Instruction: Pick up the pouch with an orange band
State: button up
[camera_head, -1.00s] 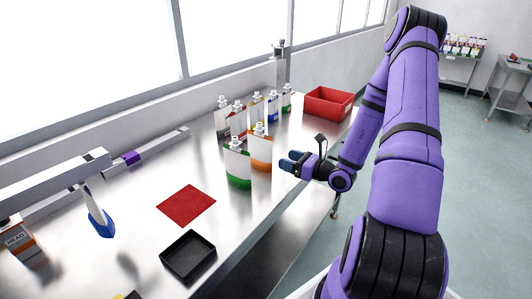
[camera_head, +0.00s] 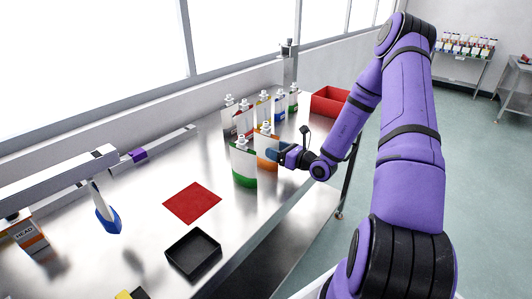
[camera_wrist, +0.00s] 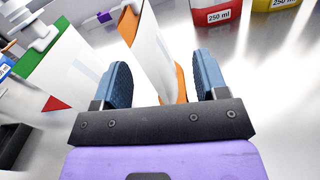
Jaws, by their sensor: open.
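The pouch with an orange band (camera_head: 266,145) stands upright in the front row of pouches on the metal table, beside a green-banded pouch (camera_head: 243,165). My gripper (camera_head: 279,151) is at its right side, low over the table. In the wrist view the orange-banded pouch (camera_wrist: 152,50) rises between my two blue fingers (camera_wrist: 160,80), edge-on. The fingers are apart, with visible gaps on both sides of it. The green-banded pouch (camera_wrist: 62,62) is just left of the left finger. The pouch's spout is out of the wrist view.
More pouches stand behind, including a red-banded one (camera_wrist: 215,12) and a yellow one (camera_wrist: 275,5). A red bin (camera_head: 328,102) is at the far end. A red mat (camera_head: 192,203) and black tray (camera_head: 192,253) lie nearer. A blue-based pouch (camera_head: 107,212) hangs by the rail at left.

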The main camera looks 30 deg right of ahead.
jog(key=shift+x, duration=0.8)
jog(key=c, duration=1.1)
